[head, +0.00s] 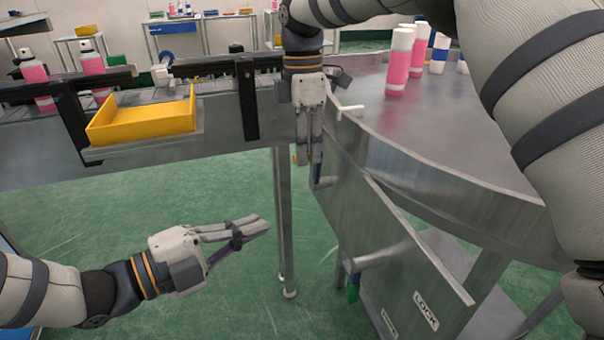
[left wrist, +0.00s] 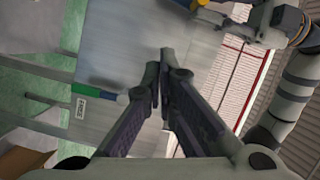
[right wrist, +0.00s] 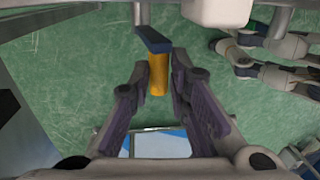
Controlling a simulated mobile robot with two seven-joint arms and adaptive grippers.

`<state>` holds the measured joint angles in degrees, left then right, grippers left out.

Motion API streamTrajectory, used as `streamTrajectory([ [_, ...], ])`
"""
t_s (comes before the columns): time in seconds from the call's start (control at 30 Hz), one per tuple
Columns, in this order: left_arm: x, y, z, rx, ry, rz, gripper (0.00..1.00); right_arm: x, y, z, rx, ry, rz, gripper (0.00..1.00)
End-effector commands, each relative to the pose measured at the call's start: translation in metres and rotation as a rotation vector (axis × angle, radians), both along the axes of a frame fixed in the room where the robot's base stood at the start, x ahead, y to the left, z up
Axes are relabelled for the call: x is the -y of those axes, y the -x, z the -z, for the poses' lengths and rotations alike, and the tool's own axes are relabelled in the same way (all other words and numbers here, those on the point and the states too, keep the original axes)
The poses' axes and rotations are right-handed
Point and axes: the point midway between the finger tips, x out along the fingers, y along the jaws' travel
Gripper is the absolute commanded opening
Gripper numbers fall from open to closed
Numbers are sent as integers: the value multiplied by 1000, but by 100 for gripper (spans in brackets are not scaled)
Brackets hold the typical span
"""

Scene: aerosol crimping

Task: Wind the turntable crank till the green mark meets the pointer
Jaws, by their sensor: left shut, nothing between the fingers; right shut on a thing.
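The round metal turntable (head: 450,150) fills the right of the head view with pink-and-white cans on it. My right gripper (head: 310,160) points down beside its rim and is shut on the yellow crank handle (right wrist: 158,75). The handle hangs from a blue crank arm (right wrist: 153,40), whose blue also shows in the head view (head: 318,172). A white stick-like piece (head: 348,108) stands out at the rim; I cannot tell if it is the pointer. I see no green mark on the turntable rim. My left gripper (head: 262,226) is shut and empty, apart from the crank.
A metal panel (head: 390,235) below the turntable carries a LOCK label (head: 426,310) and a green-ended lever (head: 353,288), also in the left wrist view (left wrist: 88,90). A yellow bin (head: 140,122) sits on a shelf at left. Green floor is free around my left gripper.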

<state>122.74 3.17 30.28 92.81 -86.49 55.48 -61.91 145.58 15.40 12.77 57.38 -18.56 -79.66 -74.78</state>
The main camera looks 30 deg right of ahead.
Motion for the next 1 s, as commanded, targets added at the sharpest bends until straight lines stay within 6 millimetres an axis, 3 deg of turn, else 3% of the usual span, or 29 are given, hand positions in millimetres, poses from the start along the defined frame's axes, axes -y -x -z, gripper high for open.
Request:
streamTrajectory([
  [0.07, 7, -3, -24, 167, 22, 57, 0, 1, -4, -3, 17, 5, -3, 0],
  [0.17, 13, -3, -36, 263, 32, 93, 0, 2, -5, -3, 22, 5, -3, 0],
  [0.27, 26, -2, -37, 272, 34, 98, 0, 2, -5, -4, 23, 5, -2, 0],
  [0.67, 113, -2, -35, 265, 32, 96, 0, 1, -3, -3, 15, 3, -3, 0],
  [0.8, 116, -27, -34, 267, 32, 92, 0, 1, -3, -3, 12, 2, -3, 0],
  [1.0, 119, -41, -34, 264, 31, 92, 0, 1, -3, -2, 12, 4, -3, 0],
])
